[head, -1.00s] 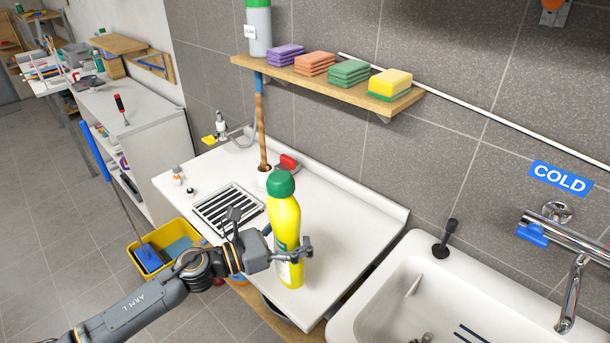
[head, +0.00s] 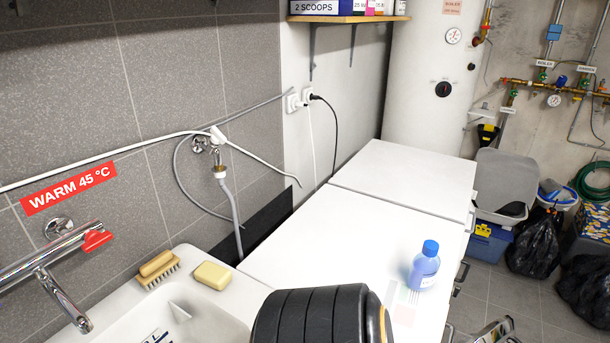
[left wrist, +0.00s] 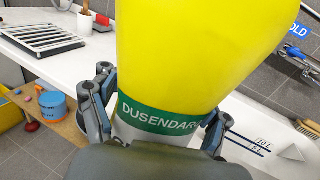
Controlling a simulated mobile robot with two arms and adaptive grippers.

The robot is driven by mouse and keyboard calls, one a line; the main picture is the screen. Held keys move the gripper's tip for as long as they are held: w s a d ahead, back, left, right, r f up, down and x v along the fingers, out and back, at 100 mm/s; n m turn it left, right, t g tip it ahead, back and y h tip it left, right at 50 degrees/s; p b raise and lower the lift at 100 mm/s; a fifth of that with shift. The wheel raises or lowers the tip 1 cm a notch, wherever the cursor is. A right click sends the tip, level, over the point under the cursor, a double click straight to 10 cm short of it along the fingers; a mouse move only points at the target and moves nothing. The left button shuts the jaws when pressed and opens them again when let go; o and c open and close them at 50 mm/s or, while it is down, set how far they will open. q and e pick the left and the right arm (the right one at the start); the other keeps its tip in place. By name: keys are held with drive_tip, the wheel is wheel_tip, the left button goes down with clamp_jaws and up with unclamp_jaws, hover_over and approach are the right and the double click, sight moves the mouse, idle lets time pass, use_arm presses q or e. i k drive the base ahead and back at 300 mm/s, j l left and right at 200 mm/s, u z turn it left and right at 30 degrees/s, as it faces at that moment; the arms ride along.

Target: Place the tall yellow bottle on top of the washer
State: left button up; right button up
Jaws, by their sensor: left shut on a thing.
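The yellow bottle (left wrist: 180,50) with a green label band fills the middle of the left wrist view. My left gripper (left wrist: 158,122) is shut on it, with a finger on each side near the label. The bottle's cap is out of frame, and neither the bottle nor my left gripper shows in the head view. Two white appliance tops stand side by side in the head view: a near one (head: 310,260) next to the sink counter and a far one (head: 405,180). I cannot tell for certain which is the washer. My right gripper is in neither view.
A blue bottle (head: 425,266) stands at the near top's right side, by a printed sheet (head: 403,303). The rest of that top is largely clear. A brush (head: 158,269) and yellow soap (head: 212,275) lie by the sink (head: 185,318). A boiler (head: 432,80) stands behind.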

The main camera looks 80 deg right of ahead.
sight(400, 319)
drive_tip(key=k+z, duration=0.15)
drive_tip(key=z, duration=0.3)
drive_tip(key=k+l+z, duration=0.1)
drive_tip(key=z, duration=0.35)
drive_tip(key=k+l+z, duration=0.2)
drive_tip(key=k+l, duration=0.15)
drive_tip(key=l, duration=0.25)
drive_tip(key=k+l, duration=0.15)
drive_tip(key=l, duration=0.15)
drive_tip(key=k+l+z, duration=0.15)
drive_tip(key=l, duration=0.2)
drive_tip(key=k+l+z, duration=0.1)
drive_tip(key=l, duration=0.2)
